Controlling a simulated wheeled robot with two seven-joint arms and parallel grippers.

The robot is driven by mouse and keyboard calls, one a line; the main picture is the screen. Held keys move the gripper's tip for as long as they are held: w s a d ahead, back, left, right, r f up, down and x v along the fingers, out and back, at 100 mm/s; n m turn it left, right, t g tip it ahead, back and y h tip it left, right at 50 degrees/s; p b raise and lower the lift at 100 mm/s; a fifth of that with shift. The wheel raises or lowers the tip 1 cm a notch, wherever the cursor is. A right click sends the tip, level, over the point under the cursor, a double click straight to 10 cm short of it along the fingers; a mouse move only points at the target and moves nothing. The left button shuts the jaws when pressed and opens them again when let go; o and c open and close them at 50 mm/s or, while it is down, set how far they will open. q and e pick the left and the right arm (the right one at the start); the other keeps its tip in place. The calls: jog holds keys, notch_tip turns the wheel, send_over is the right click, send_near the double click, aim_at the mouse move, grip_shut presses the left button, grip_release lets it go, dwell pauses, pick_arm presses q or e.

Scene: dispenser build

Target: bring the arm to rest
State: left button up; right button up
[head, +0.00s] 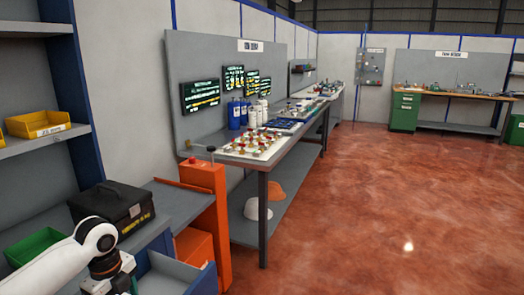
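My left arm comes in from the lower left corner, white with dark joints. It is low in the head view, in front of a black case (112,206) and beside a green bin (35,246). Its gripper fingers do not show; the wrist end runs down toward the bottom edge. My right arm and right gripper are out of the picture. I cannot see whether either gripper holds anything.
An orange post (207,215) stands between the near grey bench and a long workbench (262,168) crowded with small parts and bottles. Shelves with yellow bins (40,123) rise at left. The red floor (400,215) at right is clear.

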pick_arm(q)
jog(key=s+d+f+n+t+h, duration=0.1)
jog(key=s+d+f+n, duration=0.2)
jog(key=s+d+f, duration=0.4)
jog(key=s+d+f+n+h, duration=0.1)
jog(key=s+d+f+n, duration=0.25)
jog(key=d+f, duration=0.4)
jog(key=s+a+r+n+t+y, duration=0.1)
jog(key=s+n, duration=0.6)
jog(key=s, duration=0.1)
jog(key=s+a+r+n+t+y, duration=0.1)
jog(key=s+a+n, duration=0.1)
jog(key=s+n, duration=0.5)
notch_tip(320, 180, down, 31)
jog(key=s+g+b, duration=0.1)
jog(key=s+b, duration=0.2)
jog(key=s+a+f+g+b, duration=0.1)
jog(key=s+a+f+b, duration=0.1)
jog(key=s+f, duration=1.3)
notch_tip(320, 180, down, 2)
jog(key=shift+s+a+f+m, duration=0.1)
jog(key=shift+s+a+m, duration=0.25)
jog(key=shift+a, duration=0.05)
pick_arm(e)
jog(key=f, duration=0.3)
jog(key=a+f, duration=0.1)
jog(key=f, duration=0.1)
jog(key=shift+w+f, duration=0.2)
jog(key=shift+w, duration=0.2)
